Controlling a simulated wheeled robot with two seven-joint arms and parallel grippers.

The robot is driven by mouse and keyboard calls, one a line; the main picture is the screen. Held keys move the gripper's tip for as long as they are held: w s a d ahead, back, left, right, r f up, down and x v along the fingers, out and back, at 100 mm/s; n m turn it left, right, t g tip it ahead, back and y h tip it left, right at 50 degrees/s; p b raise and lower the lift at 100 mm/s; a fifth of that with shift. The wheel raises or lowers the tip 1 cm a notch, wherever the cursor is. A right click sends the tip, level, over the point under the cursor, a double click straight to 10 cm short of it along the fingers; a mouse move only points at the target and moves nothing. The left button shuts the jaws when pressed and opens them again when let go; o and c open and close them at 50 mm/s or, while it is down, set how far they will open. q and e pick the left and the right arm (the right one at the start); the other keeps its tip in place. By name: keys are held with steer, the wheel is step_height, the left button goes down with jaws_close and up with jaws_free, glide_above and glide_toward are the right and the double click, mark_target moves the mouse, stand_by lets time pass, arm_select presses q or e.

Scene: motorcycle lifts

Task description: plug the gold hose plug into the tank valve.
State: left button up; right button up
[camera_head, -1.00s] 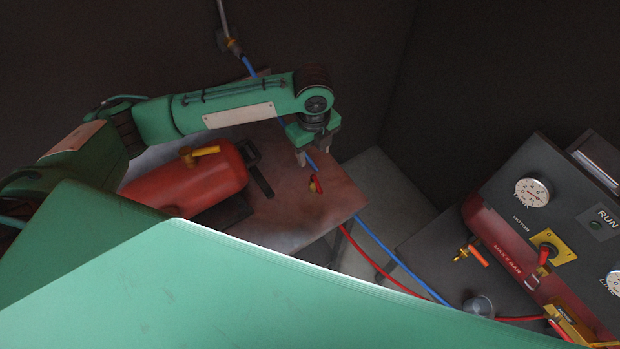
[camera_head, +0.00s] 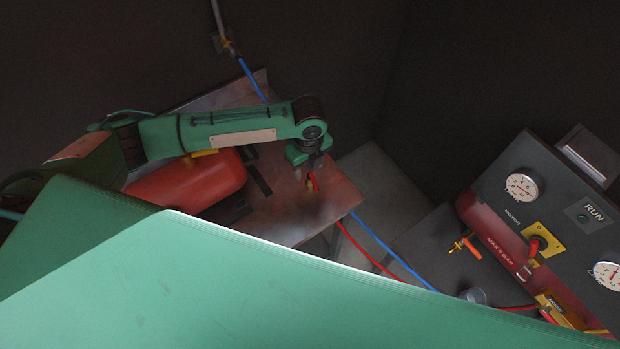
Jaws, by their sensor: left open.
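The gold hose plug (camera_head: 310,184), on the end of a red hose, lies on the brown table top near its right end. My left gripper (camera_head: 309,172) points down right over the plug; it is open, and its fingers are hard to make out. I cannot tell whether they touch the plug. The red tank (camera_head: 190,184) lies on the table to the left. Its gold valve (camera_head: 205,153) shows only as a strip of orange under my left arm; the rest is hidden. My right gripper is not in view.
A blue hose (camera_head: 385,246) and the red hose (camera_head: 365,262) run off the table (camera_head: 290,222) to the lower right. Dark walls close in behind. My green body hides the lower left.

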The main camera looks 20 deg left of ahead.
mark_target(310, 175)
arm_select(q)
steer(key=shift+f, duration=0.25)
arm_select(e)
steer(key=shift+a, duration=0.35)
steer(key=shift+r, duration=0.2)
arm_select(q)
steer(key=shift+s+f+p, duration=0.1)
steer(key=shift+f+p, duration=0.2)
steer(key=shift+p, duration=0.15)
steer(key=f, duration=0.1)
steer(key=f+p, duration=0.2)
steer(key=shift+s+d+f, duration=0.1)
steer(key=shift+s+d, duration=0.05)
steer(key=shift+d, duration=0.15)
steer(key=shift+f, duration=0.7)
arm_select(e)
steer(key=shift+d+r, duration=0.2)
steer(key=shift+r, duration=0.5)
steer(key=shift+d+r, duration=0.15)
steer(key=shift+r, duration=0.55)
